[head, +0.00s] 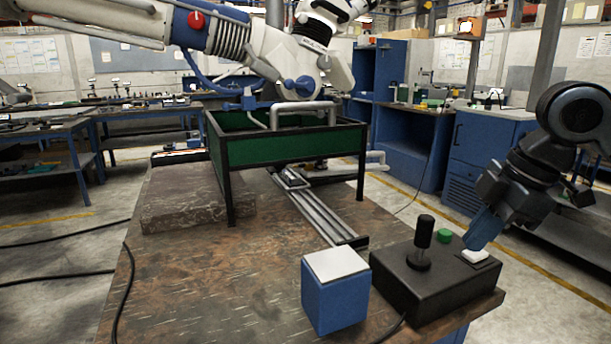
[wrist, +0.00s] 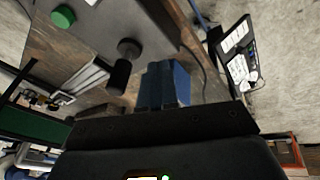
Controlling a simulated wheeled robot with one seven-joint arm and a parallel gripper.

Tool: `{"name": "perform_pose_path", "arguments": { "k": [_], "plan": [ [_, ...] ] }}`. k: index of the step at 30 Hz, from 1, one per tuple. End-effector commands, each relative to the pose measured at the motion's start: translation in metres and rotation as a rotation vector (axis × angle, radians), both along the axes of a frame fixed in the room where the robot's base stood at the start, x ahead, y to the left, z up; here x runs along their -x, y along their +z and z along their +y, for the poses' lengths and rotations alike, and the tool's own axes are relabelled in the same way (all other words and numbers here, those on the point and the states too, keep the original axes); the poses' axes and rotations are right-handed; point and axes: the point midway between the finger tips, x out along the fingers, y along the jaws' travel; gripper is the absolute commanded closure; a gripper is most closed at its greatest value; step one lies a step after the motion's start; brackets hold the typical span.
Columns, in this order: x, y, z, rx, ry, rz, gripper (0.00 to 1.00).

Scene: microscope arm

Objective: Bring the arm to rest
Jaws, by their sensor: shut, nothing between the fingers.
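My gripper (head: 476,244) is shut and empty, with its blue fingers pointing down at the right end of the black control box (head: 425,287). The fingertips are at or just above a white button (head: 476,257); I cannot tell whether they touch it. A green button (head: 444,235) and an upright black joystick (head: 423,236) are on the box to the left. The wrist view shows my shut blue fingers (wrist: 164,80) beside the joystick (wrist: 124,66), with the green button (wrist: 63,17) farther off. The large white and blue arm (head: 265,45) extends over the green tank (head: 288,146).
A blue block with a white top (head: 335,292) stands left of the control box on the worn table (head: 200,290). A metal rail (head: 320,205) runs back toward the tank. A stone slab (head: 180,200) lies at the left. Blue cabinets (head: 485,160) stand behind.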

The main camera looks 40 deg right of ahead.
Motion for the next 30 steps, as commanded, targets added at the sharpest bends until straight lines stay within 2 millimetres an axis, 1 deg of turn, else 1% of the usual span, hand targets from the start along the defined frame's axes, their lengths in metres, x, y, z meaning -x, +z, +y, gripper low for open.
{"name": "perform_pose_path", "arguments": {
  "k": [1,2,5,9,12,15,18,21,24,27,30],
  "plan": [
    [-0.013,0.003,0.012,-0.025,0.013,-0.045,1.0],
    [-0.022,0.005,0.017,-0.038,0.017,-0.077,1.0],
    [-0.052,0.015,0.043,-0.1,0.032,-0.194,1.0],
    [-0.099,0.038,0.09,-0.233,0.039,-0.4,1.0],
    [-0.126,0.058,0.121,-0.344,0.028,-0.54,1.0],
    [-0.147,0.076,0.149,-0.459,0.001,-0.663,1.0],
    [-0.161,0.093,0.172,-0.576,-0.038,-0.771,1.0],
    [-0.171,0.105,0.19,-0.693,-0.093,-0.863,1.0],
    [-0.177,0.112,0.206,-0.804,-0.161,-0.936,1.0],
    [-0.18,0.113,0.217,-0.905,-0.242,-0.994,1.0],
    [-0.179,0.108,0.227,-0.993,-0.331,-1.036,1.0]
  ]
}}
